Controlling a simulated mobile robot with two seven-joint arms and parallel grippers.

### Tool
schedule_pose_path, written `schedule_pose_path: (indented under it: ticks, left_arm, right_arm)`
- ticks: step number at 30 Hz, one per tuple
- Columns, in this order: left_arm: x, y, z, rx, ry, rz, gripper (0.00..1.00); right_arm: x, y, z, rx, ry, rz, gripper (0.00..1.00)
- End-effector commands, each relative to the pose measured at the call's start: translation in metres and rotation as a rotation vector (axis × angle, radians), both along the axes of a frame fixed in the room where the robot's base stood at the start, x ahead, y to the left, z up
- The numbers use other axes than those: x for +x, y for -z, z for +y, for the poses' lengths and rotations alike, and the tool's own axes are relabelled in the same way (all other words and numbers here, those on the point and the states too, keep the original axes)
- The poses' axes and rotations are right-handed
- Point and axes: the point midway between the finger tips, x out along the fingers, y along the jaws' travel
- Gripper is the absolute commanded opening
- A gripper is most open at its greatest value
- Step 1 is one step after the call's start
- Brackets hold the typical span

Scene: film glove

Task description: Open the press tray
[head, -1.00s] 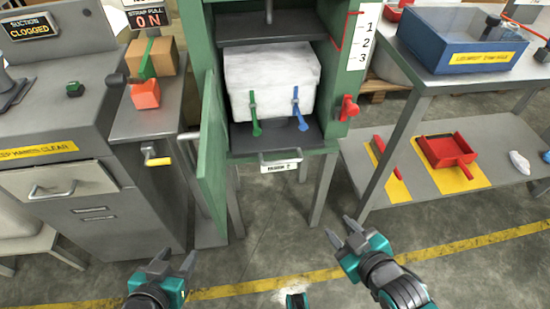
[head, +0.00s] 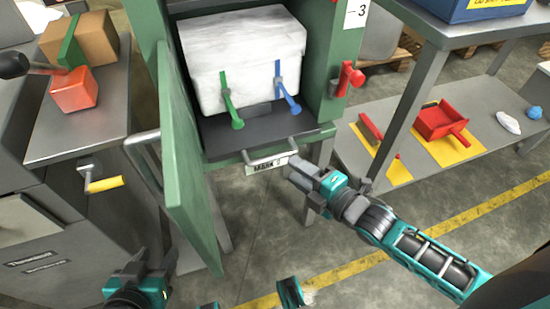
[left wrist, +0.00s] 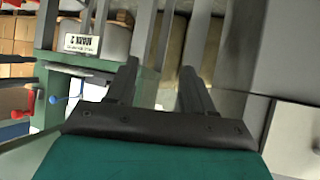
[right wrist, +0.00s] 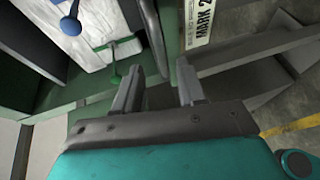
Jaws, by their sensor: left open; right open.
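The dark press tray (head: 225,146) sits in the green press beneath a white strapped bale (head: 235,60). Its metal handle (head: 270,158) and "MARK 2" label (head: 262,168) are at the front edge. The label also shows in the left wrist view (left wrist: 82,43) and the right wrist view (right wrist: 199,22). My right gripper (head: 298,172) is open at the right end of the handle, close to it; I cannot tell whether they touch. Its fingers (right wrist: 160,92) show nothing between them.
The green press door (head: 187,160) stands open at the left, between my left gripper and the tray. A crank with a yellow grip (head: 105,184) sticks out left of it. A red knob (head: 350,77) is on the press's right side. A shelf (head: 480,125) stands at the right.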

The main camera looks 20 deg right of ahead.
Motion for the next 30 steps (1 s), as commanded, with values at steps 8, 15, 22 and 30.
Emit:
schedule_pose_path:
  ticks: [8,15,22,30]
  left_arm:
    - [0.003,0.007,-0.007,-0.021,-0.001,-0.001,0.52]
    - [0.007,0.007,-0.009,-0.022,0.004,-0.005,0.52]
    - [0.008,0.004,-0.01,-0.025,0.007,-0.011,0.52]
    - [0.008,0.004,-0.01,-0.023,0.008,-0.012,0.52]
  right_arm:
    - [0.046,0.011,0.022,0.003,0.001,-0.001,0.4]
    - [0.067,0.015,0.031,0.001,0.001,0.002,0.4]
    - [0.07,0.014,0.033,0.0,0.001,0.002,0.4]
    - [0.07,0.015,0.033,0.001,0.001,0.002,0.27]
